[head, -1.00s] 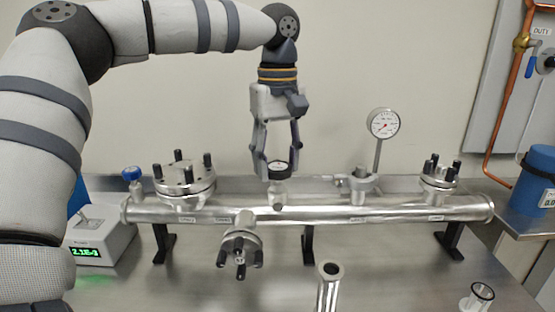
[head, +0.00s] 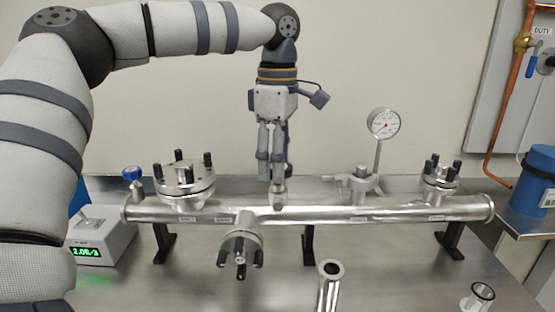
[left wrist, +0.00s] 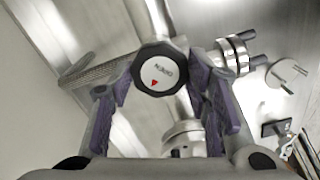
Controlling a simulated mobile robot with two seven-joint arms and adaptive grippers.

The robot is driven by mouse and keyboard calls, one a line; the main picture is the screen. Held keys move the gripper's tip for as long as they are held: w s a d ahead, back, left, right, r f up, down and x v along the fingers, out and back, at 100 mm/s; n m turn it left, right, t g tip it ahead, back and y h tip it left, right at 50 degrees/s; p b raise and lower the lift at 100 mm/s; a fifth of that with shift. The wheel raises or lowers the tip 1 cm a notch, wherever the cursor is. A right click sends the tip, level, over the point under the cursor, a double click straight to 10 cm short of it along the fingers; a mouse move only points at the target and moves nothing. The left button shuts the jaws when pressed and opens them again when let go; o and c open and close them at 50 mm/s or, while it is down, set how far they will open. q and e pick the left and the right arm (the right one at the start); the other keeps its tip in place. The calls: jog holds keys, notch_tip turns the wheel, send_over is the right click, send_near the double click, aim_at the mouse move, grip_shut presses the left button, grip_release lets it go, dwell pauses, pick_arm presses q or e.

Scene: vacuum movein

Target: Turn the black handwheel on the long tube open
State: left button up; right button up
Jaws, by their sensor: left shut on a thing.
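The long metal tube (head: 320,214) lies across the bench on black stands. The black handwheel (left wrist: 161,70) shows in the left wrist view, with a white face, a red arrow and small lettering. My left gripper (head: 277,178) points down over the middle of the tube and is shut on the handwheel. Its purple-padded fingers sit on either side of the wheel in the left wrist view. In the head view the fingers are seen nearly edge-on and hide most of the wheel. My right gripper is not in view.
Bolted flanges (head: 184,182) and a dial gauge (head: 384,123) rise from the tube. A small blue knob (head: 132,173) is at its left end. A readout box (head: 98,240) glows green at left. An upright open pipe (head: 328,285) stands in front.

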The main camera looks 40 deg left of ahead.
pick_arm(q)
jog(key=n, duration=1.1)
jog(key=shift+r, duration=0.1)
jog(key=n, duration=0.3)
jog(key=shift+n, duration=0.3)
jog(key=n, duration=0.3)
jog(key=shift+n, duration=0.3)
jog(key=n, duration=0.3)
jog(key=shift+d+n, duration=0.1)
jog(key=shift+n, duration=0.3)
jog(key=n, duration=0.6)
jog(key=shift+n, duration=0.4)
jog(key=o, duration=1.2)
jog(key=shift+c, duration=0.2)
